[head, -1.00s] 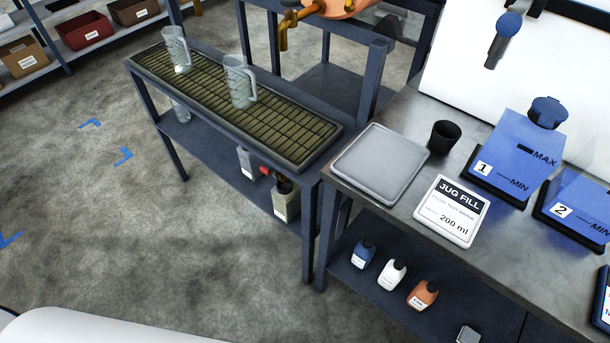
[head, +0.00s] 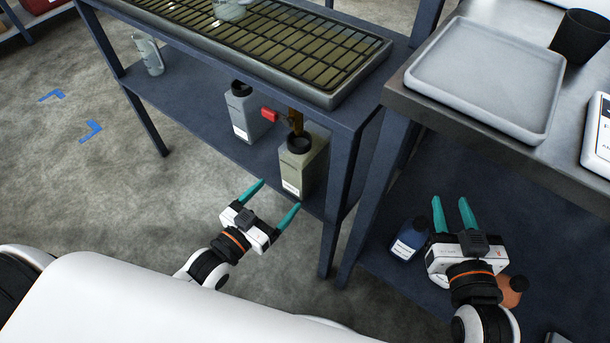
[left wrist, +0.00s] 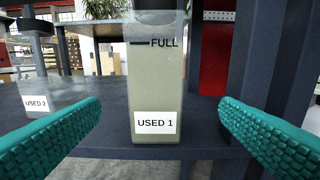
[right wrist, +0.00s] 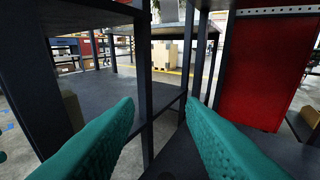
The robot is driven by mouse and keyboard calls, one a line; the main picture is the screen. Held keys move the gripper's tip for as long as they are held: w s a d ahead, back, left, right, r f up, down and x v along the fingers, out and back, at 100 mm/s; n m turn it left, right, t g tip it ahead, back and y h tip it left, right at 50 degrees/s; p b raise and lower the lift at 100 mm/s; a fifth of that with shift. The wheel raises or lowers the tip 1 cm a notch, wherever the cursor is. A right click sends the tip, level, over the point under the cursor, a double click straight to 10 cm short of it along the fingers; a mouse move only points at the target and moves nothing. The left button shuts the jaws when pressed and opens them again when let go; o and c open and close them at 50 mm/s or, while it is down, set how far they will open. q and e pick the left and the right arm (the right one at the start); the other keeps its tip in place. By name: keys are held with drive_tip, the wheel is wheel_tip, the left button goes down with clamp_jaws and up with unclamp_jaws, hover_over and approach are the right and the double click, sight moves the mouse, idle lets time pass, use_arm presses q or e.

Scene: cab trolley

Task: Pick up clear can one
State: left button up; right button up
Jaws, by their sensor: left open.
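A translucent can (head: 301,165) with pale olive liquid stands upright on the lower shelf of the drip-tray table. In the left wrist view the can (left wrist: 158,80) bears the label "USED 1" and a "FULL" mark. My left gripper (head: 279,195) is open in front of it, its teal fingers pointing at the can. In the left wrist view the can shows between the fingers, a little beyond their tips, with nothing gripped. My right gripper (head: 453,206) is open and empty by the workbench's lower shelf, beside a blue bottle (head: 408,240).
A greyer can (head: 244,112), labelled "USED 2" in the left wrist view, stands behind to the left. A brass drain with a red handle (head: 270,114) hangs above the can's neck. The table leg (head: 335,215) is close on the right. A clear jug (head: 149,55) stands further left on the shelf.

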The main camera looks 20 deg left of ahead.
sight(293, 179)
use_arm(q)
drive_tip(key=x, duration=0.2)
drive_tip(key=b+x, duration=0.1)
drive_tip(key=x, duration=0.1)
drive_tip(key=r+x, duration=0.1)
drive_tip(key=x, duration=0.1)
drive_tip(key=shift+d+b, duration=0.15)
drive_tip(key=shift+b, duration=0.2)
drive_tip(key=shift+w+d, duration=0.1)
drive_tip(key=shift+w, duration=0.3)
drive_tip(key=x, duration=0.1)
drive_tip(key=b+x, duration=0.1)
drive_tip(key=x, duration=0.1)
drive_tip(key=b+x, duration=0.1)
drive_tip(key=shift+w+a+r, duration=0.1)
drive_tip(key=shift+w+a, duration=0.15)
drive_tip(key=shift+w, duration=0.1)
drive_tip(key=shift+w+d, duration=0.15)
drive_tip(key=shift+w, duration=0.2)
use_arm(e)
drive_tip(key=s+r+t+y, duration=0.4)
drive_tip(key=r+t, duration=0.7)
drive_tip(key=r, duration=0.3)
drive_tip(key=shift+s+a, duration=0.35)
drive_tip(key=shift+s, duration=0.35)
use_arm(q)
drive_tip(key=shift+c, duration=0.4)
use_arm(e)
drive_tip(key=shift+r, duration=0.1)
